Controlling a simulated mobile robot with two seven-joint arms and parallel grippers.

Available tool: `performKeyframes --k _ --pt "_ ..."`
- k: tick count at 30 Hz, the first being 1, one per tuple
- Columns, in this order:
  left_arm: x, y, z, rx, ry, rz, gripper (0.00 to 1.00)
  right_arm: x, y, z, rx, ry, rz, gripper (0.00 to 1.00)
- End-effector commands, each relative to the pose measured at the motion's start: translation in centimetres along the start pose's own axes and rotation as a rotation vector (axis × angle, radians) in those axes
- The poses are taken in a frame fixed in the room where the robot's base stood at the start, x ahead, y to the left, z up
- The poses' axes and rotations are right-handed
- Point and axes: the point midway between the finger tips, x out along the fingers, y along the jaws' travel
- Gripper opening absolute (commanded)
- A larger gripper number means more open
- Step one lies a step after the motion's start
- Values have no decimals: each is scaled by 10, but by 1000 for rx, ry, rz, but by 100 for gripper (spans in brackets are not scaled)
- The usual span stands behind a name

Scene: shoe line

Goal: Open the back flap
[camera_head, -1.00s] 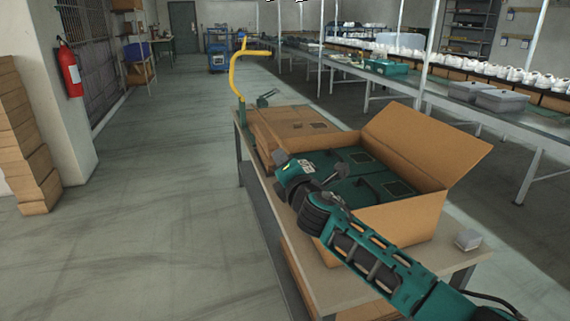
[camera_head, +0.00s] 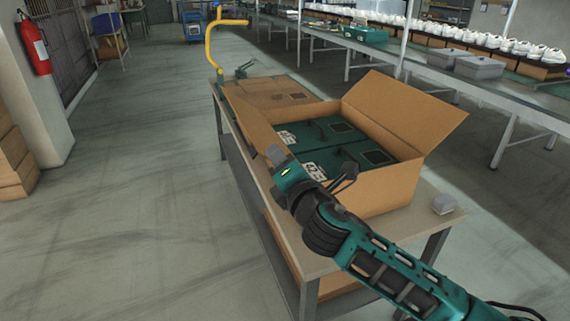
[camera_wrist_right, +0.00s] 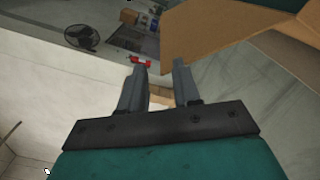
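Another flap (camera_head: 250,117) leans outward at the left, beyond my gripper. My right gripper (camera_head: 275,155) is at the box's left side, close to that leaning flap; contact cannot be told. In the right wrist view its two fingers (camera_wrist_right: 162,68) are apart with nothing gripped, and a cardboard flap (camera_wrist_right: 215,38) is just right of them. My left gripper is not in view.
A flat brown carton (camera_head: 285,88) lies behind the box, near a yellow bent post (camera_head: 211,45). A small grey block (camera_head: 444,204) sits at the bench's right corner. A shoe line (camera_head: 480,82) runs along the right.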

Motion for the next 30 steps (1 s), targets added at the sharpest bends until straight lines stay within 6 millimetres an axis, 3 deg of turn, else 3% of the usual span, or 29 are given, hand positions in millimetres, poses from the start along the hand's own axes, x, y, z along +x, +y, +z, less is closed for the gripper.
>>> performKeyframes --k 6,16,20,23,26,30 --pt "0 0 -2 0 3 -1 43 -18 0 0 -1 0 0 32" --pt "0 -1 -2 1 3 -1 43 -21 0 0 -1 -1 0 32" --pt "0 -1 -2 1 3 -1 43 -23 -5 -3 31 7 -10 19" --pt "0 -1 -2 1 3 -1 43 -31 -21 -13 145 28 -45 10" --pt "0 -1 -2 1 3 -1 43 -47 -51 -30 361 54 -111 0" --pt "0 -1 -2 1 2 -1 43 -85 -104 -54 766 55 -237 0"
